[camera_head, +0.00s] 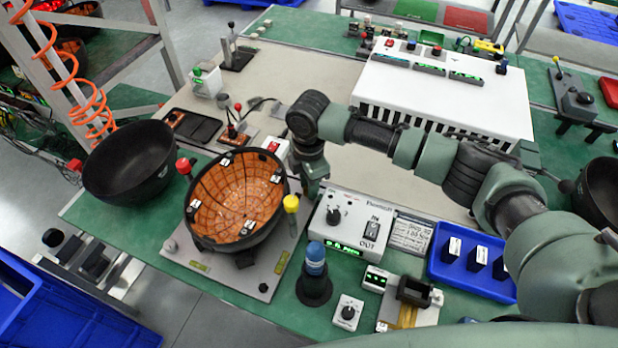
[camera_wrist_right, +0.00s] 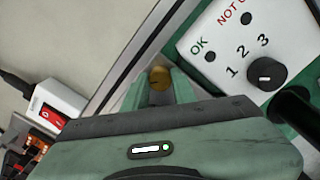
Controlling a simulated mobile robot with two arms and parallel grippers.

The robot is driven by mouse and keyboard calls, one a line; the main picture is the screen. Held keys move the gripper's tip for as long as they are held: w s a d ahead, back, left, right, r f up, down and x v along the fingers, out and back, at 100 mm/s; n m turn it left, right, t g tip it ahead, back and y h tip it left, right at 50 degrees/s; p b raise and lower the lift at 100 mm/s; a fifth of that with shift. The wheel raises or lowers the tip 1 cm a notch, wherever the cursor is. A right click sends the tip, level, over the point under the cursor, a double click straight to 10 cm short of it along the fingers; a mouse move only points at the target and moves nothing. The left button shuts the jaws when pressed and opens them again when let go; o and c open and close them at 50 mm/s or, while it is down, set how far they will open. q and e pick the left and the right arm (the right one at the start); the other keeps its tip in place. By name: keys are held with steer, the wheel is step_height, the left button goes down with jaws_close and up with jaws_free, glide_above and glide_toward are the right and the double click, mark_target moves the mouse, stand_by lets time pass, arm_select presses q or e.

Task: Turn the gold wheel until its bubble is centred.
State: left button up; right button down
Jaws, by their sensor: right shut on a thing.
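My right gripper (camera_head: 313,188) reaches down at the far right corner of the grey plate (camera_head: 225,275). In the right wrist view the gold wheel (camera_wrist_right: 160,78) sits between the fingertips, and the gripper is shut on it. In the head view the gripper hides the wheel. Two small yellow-green vials (camera_head: 201,267) (camera_head: 281,264) lie on the plate. Their bubbles are too small to make out. A black bowl with an orange grid lining (camera_head: 235,197) stands on the plate. My left gripper is not in view.
A yellow-topped post (camera_head: 291,203) stands close to my gripper. A white control box (camera_head: 355,225) is just right of it, and a white box with a red switch (camera_head: 274,147) is behind. A blue-topped black post (camera_head: 315,262) stands in front. An empty black bowl (camera_head: 130,160) is at left.

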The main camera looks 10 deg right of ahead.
steer(key=shift+r+n+p, duration=0.1)
steer(key=shift+n+p, duration=0.6)
steer(key=shift+n, duration=1.2)
steer(key=c, duration=1.1)
jaws_free()
steer(key=shift+c, duration=0.2)
step_height(320, 180, up, 8)
steer(key=shift+f+b, duration=0.15)
steer(key=shift+b, duration=0.45)
